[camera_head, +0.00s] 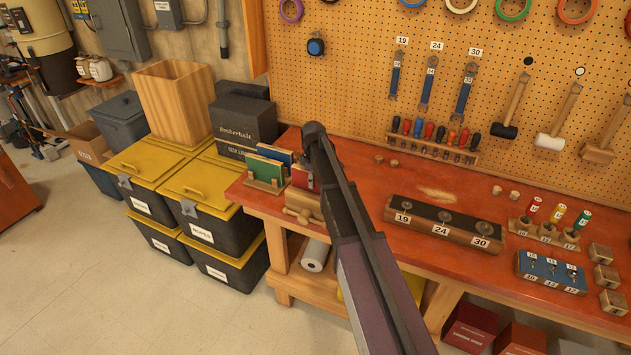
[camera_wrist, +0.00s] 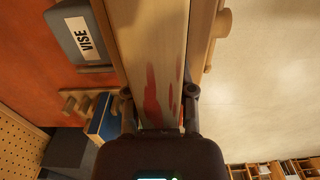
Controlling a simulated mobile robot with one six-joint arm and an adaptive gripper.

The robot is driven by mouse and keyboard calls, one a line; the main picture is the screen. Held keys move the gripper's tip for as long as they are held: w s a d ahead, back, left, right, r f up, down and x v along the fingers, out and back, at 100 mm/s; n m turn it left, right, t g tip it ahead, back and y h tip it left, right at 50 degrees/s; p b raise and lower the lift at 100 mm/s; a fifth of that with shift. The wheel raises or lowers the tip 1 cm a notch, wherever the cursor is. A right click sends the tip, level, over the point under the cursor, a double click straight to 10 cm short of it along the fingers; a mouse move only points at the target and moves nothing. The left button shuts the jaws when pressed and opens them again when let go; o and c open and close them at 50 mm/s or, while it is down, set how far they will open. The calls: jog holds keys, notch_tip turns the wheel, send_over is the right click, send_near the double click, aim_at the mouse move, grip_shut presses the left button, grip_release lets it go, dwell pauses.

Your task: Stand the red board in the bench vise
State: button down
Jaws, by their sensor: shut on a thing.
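The red board (camera_head: 301,178) stands upright at the bench's left end, just above or in the wooden bench vise (camera_head: 302,208). In the wrist view a pale surface with red patches (camera_wrist: 152,95) lies between my gripper's two fingers (camera_wrist: 159,95). My gripper is shut on the red board. The vise shows there as wooden jaws, with one jaw (camera_wrist: 207,35) along the right side, near a grey block labelled VISE (camera_wrist: 82,38). How deep the board's lower edge sits is hidden. My arm hides the gripper in the head view.
A wooden rack (camera_head: 264,186) holding a green board (camera_head: 262,168) and a blue board (camera_head: 275,154) stands just left of the vise. Yellow-lidded bins (camera_head: 205,184) stand left of the bench. A numbered washer block (camera_head: 442,224) lies to the right.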

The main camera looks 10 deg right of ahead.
jog(key=shift+f+b, duration=0.55)
jog(key=shift+f, duration=0.1)
jog(key=shift+f+b, duration=0.3)
jog(key=shift+c, duration=1.8)
grip_release()
jog(key=shift+r, duration=0.1)
jog(key=shift+r+p, duration=4.95)
jog(key=shift+p, duration=0.1)
jog(key=s+f+m+b, duration=0.3)
jog(key=s, duration=0.6)
jog(key=s+f+m+b, duration=0.4)
jog(key=s, duration=0.6)
jog(key=s+f+m+b, duration=0.3)
jog(key=s, duration=0.7)
jog(key=shift+d+f+m, duration=0.15)
jog(key=shift+d+m, duration=0.2)
jog(key=shift+m, duration=0.05)
